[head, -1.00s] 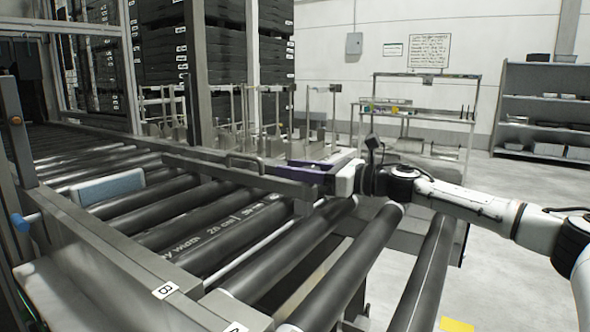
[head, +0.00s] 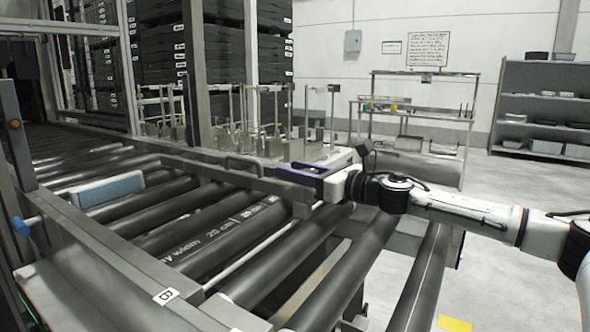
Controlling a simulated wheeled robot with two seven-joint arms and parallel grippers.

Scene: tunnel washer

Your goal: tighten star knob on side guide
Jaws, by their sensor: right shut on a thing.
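The side guide (head: 225,178) is a long grey metal bar with a loop handle, lying across the rollers in the middle of the view. My right gripper (head: 292,172), with purple fingers, reaches in from the right to the near right end of this guide. It is shut on the star knob there. The knob itself is hidden by the fingers, so its shape and seating cannot be made out. My left gripper is not in view.
Black conveyor rollers (head: 225,236) fill the foreground, bounded by a metal side frame (head: 115,262). A blue-ended knob (head: 20,226) and a pale blue block (head: 107,189) are at left. A bench (head: 415,117) and shelving (head: 545,95) stand behind.

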